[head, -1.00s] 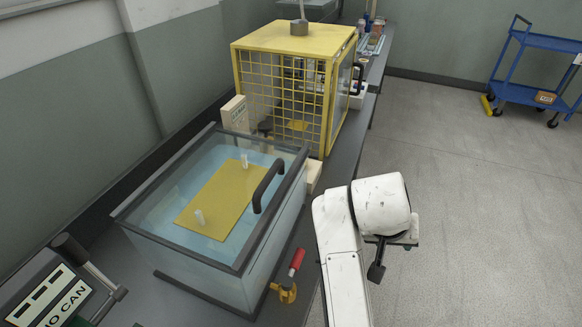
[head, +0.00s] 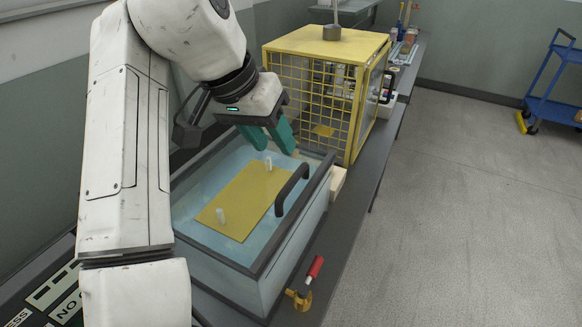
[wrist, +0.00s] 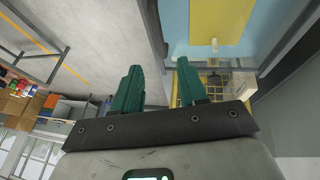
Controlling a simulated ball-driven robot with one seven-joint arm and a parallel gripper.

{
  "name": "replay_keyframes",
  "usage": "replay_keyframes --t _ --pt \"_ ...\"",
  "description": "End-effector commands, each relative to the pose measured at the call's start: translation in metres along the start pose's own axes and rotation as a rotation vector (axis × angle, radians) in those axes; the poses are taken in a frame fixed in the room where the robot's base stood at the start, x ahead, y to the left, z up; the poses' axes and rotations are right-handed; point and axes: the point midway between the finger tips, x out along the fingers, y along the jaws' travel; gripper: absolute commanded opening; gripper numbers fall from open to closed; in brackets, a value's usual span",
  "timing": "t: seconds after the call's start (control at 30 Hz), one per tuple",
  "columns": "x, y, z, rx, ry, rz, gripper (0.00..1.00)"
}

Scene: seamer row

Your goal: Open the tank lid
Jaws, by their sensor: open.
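The glass tank (head: 235,282) stands on the bench in the head view. Its clear lid with a dark frame (head: 225,263) lies flat on top. A dark bar handle (head: 291,190) is fixed along the lid's right side. A yellow plate (head: 240,200) with two white pegs shows through the glass; the plate also appears in the wrist view (wrist: 222,22). My gripper (head: 281,152) has teal fingers, open and empty, above the tank's far end, up and left of the handle and apart from it in the picture. The fingers also show in the wrist view (wrist: 160,70). My arm hides the tank's left side.
A yellow mesh cage (head: 320,90) stands just behind the tank. A red-handled valve (head: 313,270) sticks out at the tank's front right. A cream block (head: 337,182) sits by the far right corner. The floor right of the bench is clear up to a blue cart (head: 550,105).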

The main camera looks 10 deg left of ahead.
Motion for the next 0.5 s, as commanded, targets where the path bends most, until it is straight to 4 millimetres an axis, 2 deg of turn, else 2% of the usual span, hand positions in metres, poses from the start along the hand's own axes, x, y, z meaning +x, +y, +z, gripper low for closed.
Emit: replay_keyframes --t 0.3,0.5 --pt "0.058 0.001 0.0 -0.001 -0.002 0.002 0.42" --pt "0.083 0.001 0.0 -0.001 -0.001 0.001 0.42"
